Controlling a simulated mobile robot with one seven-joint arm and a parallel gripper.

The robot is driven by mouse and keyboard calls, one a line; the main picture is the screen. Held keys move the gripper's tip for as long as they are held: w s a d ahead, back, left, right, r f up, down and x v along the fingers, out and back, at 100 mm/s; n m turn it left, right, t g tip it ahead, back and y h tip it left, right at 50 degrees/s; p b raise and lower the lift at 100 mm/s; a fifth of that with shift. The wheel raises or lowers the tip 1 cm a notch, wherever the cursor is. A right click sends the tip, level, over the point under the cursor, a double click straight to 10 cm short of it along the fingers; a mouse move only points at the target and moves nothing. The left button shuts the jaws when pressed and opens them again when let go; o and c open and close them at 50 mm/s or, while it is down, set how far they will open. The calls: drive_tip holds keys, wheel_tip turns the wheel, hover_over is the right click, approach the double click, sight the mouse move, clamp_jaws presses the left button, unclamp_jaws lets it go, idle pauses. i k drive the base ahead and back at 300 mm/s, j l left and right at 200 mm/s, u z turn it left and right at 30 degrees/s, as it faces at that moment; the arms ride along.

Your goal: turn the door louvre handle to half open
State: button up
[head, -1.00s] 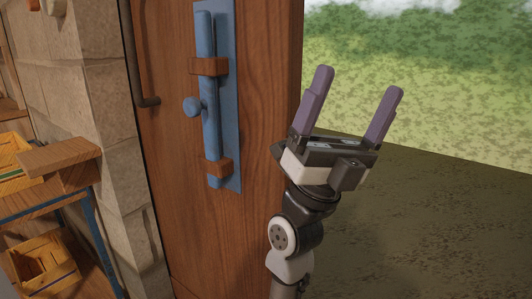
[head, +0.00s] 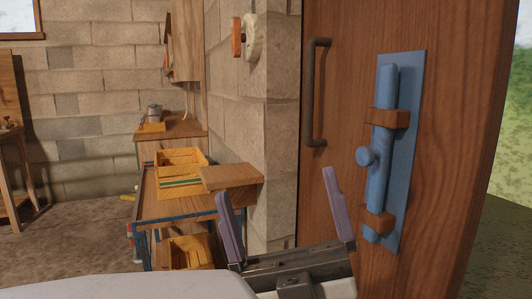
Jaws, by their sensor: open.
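A wooden door (head: 452,165) fills the right side of the head view. It carries a blue sliding bolt (head: 379,150) with a round knob, held by brown brackets on a blue plate, and a dark upright bar handle (head: 306,95) to the left. An orange lever (head: 237,37) on a pale round mount sticks out from the block wall left of the door. I cannot tell which of these is the louvre handle, and no louvre slats show. My gripper (head: 277,187) is open and empty at the lower middle, its purple fingers pointing up, in front of the wall and door edge.
A wooden board (head: 231,176) juts out beside the wall, left of my gripper. Yellow crates (head: 181,163) stand on a blue-framed bench behind it. Open floor (head: 75,239) lies at the left. Grass shows past the door at the far right.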

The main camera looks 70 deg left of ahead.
sight(237, 38)
drive_tip(key=u, duration=2)
drive_tip(key=z, duration=0.35)
drive_tip(key=j+z, duration=0.15)
drive_tip(key=z, duration=0.2)
drive_tip(key=j+z, duration=0.1)
drive_tip(key=z, duration=0.25)
drive_tip(key=j+z, duration=0.75)
drive_tip(key=j, duration=0.15)
drive_tip(key=k+j+z, duration=0.15)
drive_tip(key=j, duration=0.35)
drive_tip(key=j+z, duration=0.1)
drive_tip(key=j, duration=0.4)
